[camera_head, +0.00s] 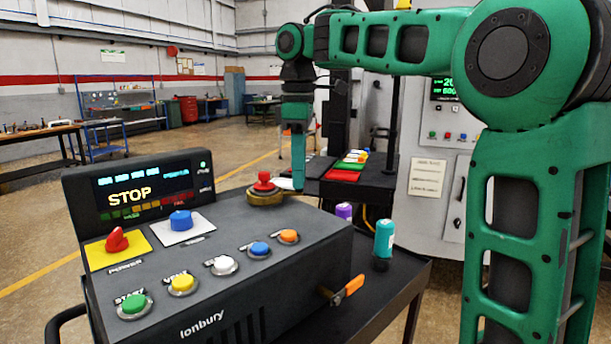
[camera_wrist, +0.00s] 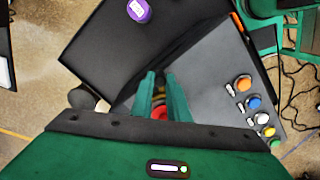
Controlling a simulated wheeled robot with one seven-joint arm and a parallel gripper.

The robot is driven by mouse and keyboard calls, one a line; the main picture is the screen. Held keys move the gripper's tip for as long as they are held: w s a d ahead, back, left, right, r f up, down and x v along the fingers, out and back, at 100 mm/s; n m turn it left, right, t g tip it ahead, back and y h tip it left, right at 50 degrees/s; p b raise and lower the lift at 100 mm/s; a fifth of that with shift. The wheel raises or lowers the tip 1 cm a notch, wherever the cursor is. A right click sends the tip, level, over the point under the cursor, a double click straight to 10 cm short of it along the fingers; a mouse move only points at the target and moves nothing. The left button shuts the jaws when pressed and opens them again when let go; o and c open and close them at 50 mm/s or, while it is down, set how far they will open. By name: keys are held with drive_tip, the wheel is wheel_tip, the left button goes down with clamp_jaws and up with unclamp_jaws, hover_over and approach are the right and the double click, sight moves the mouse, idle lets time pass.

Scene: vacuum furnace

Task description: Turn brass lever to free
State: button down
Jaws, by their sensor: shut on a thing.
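A red mushroom button (camera_head: 263,183) stands in a round brass collar (camera_head: 264,198) at the far right corner of the grey control box. The brass lever lies at this collar; its end is mostly hidden by my fingers. My gripper (camera_head: 298,186) points down just right of the collar. In the wrist view, my two green fingers (camera_wrist: 158,80) are close together, with a bit of brass between them. They are shut on the brass lever. The red button (camera_wrist: 159,113) shows partly between the fingers.
A teal bottle (camera_head: 384,239) and a purple-capped one (camera_head: 344,211) stand on the cart.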

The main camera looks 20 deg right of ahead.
drive_tip(key=shift+w+d+n, duration=0.15)
drive_tip(key=shift+w+n, duration=0.8)
drive_tip(key=shift+n, duration=0.45)
drive_tip(key=shift+w, duration=0.1)
drive_tip(key=c, duration=1.7)
unclamp_jaws()
drive_tip(key=shift+r, duration=0.1)
drive_tip(key=shift+w+r, duration=0.1)
drive_tip(key=shift+r, duration=5.15)
